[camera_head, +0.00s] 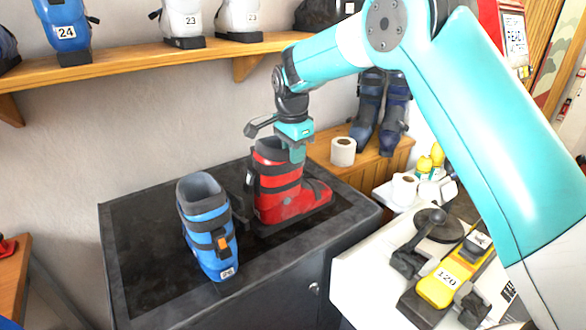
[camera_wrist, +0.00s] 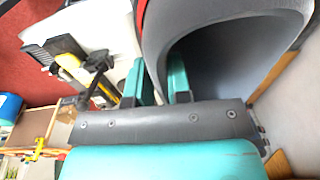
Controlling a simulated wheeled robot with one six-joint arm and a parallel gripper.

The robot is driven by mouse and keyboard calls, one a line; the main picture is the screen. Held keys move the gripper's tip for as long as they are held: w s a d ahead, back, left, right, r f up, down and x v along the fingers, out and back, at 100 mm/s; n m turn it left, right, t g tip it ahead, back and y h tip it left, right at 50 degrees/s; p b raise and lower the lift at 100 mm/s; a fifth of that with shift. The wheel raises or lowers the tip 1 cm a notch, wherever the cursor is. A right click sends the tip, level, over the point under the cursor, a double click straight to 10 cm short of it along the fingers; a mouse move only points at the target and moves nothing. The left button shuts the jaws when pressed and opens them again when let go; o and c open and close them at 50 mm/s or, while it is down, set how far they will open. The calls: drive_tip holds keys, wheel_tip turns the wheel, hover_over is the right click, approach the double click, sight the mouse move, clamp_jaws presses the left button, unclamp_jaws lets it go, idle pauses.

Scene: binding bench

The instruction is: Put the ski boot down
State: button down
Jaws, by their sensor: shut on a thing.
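A red ski boot (camera_head: 277,194) with black straps stands upright on, or just above, the black bench top (camera_head: 140,262); I cannot tell if its sole touches. My gripper (camera_head: 296,152) is at the upper cuff of the red boot and is shut on its rim. In the wrist view my gripper's two teal fingers (camera_wrist: 160,80) sit either side of the cuff wall, and the grey inside of the red boot (camera_wrist: 225,70) opens at the right. A blue ski boot (camera_head: 207,228) with an orange buckle stands to the left of the red one.
A wooden shelf (camera_head: 150,68) with several boots runs along the wall behind. A white table (camera_head: 372,285) at the right holds a yellow ski binding (camera_head: 440,288). A paper roll (camera_head: 343,152) stands on a wooden bench behind. The bench top's left part is clear.

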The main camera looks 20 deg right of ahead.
drive_tip(key=shift+f+p, duration=0.8)
drive_tip(key=shift+f, duration=2.05)
drive_tip(key=c, duration=1.1)
unclamp_jaws()
drive_tip(key=shift+f, duration=0.1)
drive_tip(key=shift+o, duration=0.2)
drive_tip(key=r+b, duration=0.1)
drive_tip(key=r, duration=0.3)
drive_tip(key=r+b, duration=0.1)
drive_tip(key=r, duration=0.3)
drive_tip(key=r+b, duration=0.1)
drive_tip(key=r, duration=0.2)
drive_tip(key=shift+s+a+r, duration=0.4)
drive_tip(key=s+a+n+y, duration=0.2)
drive_tip(key=s+n, duration=0.8)
drive_tip(key=s, duration=0.9)
drive_tip(key=s+a+r+n+y, duration=0.1)
drive_tip(key=s+a+n+y, duration=0.1)
drive_tip(key=s+n, duration=0.9)
drive_tip(key=s, duration=0.7)
drive_tip(key=shift+s+r+n+g+y, duration=0.2)
drive_tip(key=shift+s+n+g+y, duration=0.1)
drive_tip(key=shift+s+g+y, duration=0.1)
